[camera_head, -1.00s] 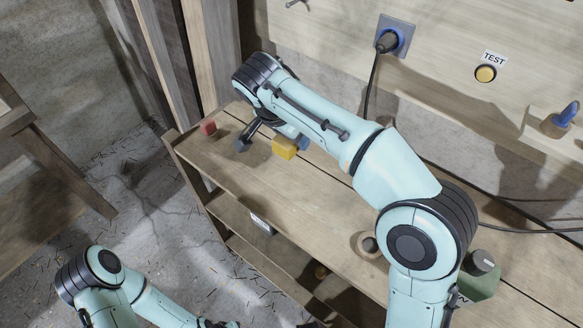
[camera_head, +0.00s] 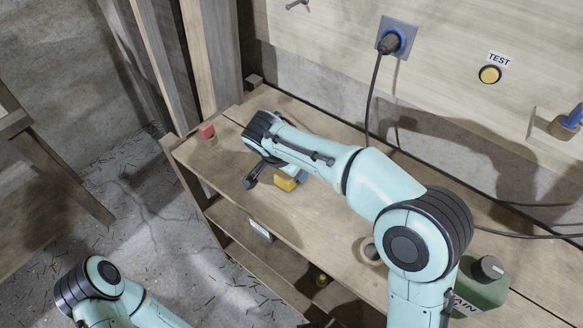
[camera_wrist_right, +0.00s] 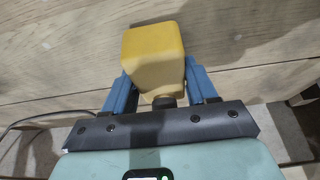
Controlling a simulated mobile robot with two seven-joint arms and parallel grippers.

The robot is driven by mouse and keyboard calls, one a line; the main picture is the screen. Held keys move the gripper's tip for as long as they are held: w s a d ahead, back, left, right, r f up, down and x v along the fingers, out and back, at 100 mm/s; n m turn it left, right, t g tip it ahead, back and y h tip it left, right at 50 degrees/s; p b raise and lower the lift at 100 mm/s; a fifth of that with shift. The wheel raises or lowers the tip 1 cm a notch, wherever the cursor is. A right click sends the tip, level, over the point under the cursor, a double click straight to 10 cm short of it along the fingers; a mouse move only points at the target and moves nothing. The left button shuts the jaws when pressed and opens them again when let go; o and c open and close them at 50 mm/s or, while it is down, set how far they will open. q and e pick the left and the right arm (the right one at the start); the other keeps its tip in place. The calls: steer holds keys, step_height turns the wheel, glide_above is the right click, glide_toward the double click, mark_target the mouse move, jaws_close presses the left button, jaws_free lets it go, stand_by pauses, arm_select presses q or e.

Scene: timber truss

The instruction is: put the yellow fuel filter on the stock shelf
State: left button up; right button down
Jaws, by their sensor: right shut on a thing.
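The yellow fuel filter (camera_head: 286,182) is a small yellow block at the end of my right arm, just over the wooden bench top in the head view. In the right wrist view the yellow fuel filter (camera_wrist_right: 155,55) sits between the two blue fingers of my right gripper (camera_wrist_right: 162,88), which is shut on it. Whether it touches the wood is not clear. The stock shelf appears to be the wooden unit (camera_head: 225,215) with lower boards and a small white label (camera_head: 261,230) on its front edge. My left gripper is out of view; only part of my left arm shows at bottom left.
A red block (camera_head: 206,131) lies at the bench's left end. A ring-shaped item (camera_head: 369,250) and a green container (camera_head: 482,284) stand to the right. A black cable hangs from the wall socket (camera_head: 396,38). A yellow TEST button (camera_head: 489,74) is on the wall.

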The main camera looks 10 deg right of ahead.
steer(key=shift+f, duration=0.1)
steer(key=shift+c, duration=1.6)
jaws_free()
steer(key=shift+r, duration=0.2)
steer(key=p+v, duration=0.1)
steer(key=v, duration=1.1)
steer(key=shift+f, duration=0.1)
